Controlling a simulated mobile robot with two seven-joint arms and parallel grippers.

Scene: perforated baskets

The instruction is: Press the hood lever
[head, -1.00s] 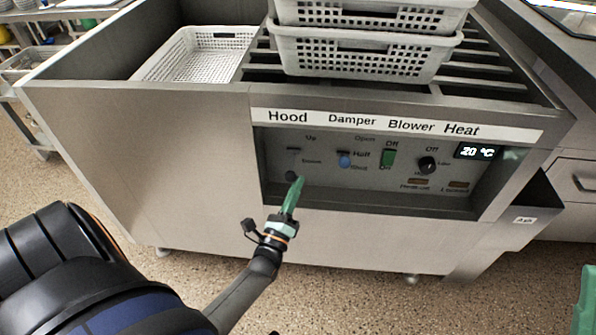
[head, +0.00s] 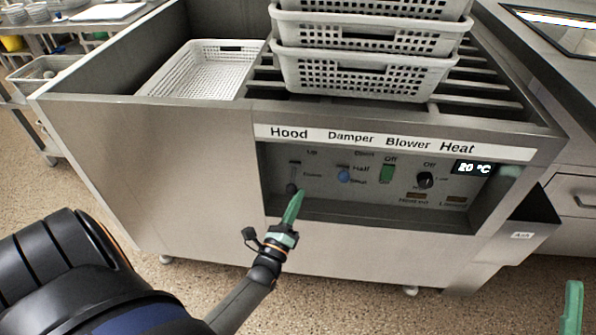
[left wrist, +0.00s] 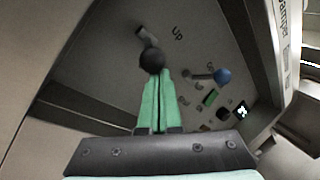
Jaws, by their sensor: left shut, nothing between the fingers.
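The hood lever (head: 291,188) has a dark round knob and sits under the "Hood" label on the recessed control panel. Its knob is low, near the lower mark. In the left wrist view the black knob (left wrist: 152,60) is straight beyond my fingertips, with its arm rising toward "Up". My left gripper (head: 299,193) has green fingers, shut and empty, with the tips close beside the knob. In the left wrist view the closed fingers (left wrist: 158,80) overlap the knob's lower edge; I cannot tell whether they touch. A green part of my right gripper (head: 573,308) shows at the lower right.
The blue damper knob (head: 344,176), green blower switch (head: 387,174) and heat dial (head: 425,180) are to the right on the panel. Stacked white baskets (head: 365,75) stand on the rails above. Another basket (head: 205,75) is at the left. The floor in front is clear.

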